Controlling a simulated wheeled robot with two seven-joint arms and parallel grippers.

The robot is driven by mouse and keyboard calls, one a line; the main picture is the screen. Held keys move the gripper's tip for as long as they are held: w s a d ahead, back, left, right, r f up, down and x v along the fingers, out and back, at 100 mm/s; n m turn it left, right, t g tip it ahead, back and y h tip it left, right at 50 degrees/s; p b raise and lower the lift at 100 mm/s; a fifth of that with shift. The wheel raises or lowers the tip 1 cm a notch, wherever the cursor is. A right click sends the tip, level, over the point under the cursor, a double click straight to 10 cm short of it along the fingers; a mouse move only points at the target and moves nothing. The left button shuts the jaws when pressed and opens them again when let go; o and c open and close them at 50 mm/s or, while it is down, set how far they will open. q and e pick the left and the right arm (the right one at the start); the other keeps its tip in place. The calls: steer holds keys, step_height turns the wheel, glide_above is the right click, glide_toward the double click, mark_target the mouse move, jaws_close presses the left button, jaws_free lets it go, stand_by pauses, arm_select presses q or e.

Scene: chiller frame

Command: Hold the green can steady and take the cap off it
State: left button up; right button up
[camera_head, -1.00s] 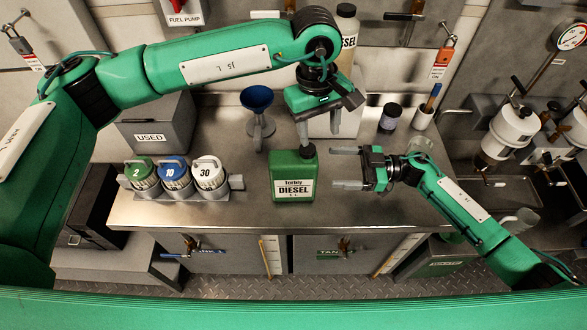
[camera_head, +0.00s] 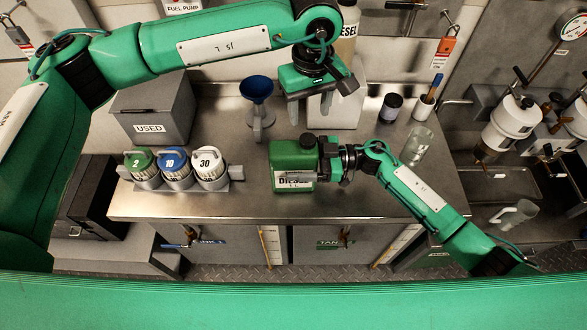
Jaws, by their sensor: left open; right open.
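The green can (camera_head: 284,155), labelled diesel, stands upright on the steel bench near its front edge. Its dark cap (camera_head: 307,140) sits on the neck at the can's top right. My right gripper (camera_head: 297,170) reaches in from the right and is open around the can. One finger crosses the front over the label; the other finger is mostly hidden behind the can. Whether the fingers touch the can I cannot tell. My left gripper (camera_head: 310,113) is open and empty above and behind the cap, fingers pointing down.
Green, blue and white jugs (camera_head: 175,168) stand in a rack left of the can. A blue funnel (camera_head: 256,92) and a grey USED box (camera_head: 150,112) stand behind. A clear beaker (camera_head: 417,146) stands right, near my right arm. The bench front is clear.

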mark_target(308, 138)
steer(key=shift+a, duration=0.2)
jaws_close()
arm_select(q)
steer(key=m, duration=0.6)
steer(key=shift+m, duration=0.3)
steer(key=m, duration=0.6)
steer(key=shift+m, duration=0.3)
steer(key=shift+f, duration=0.35)
step_height(308, 138, down, 7)
steer(key=shift+f, duration=0.15)
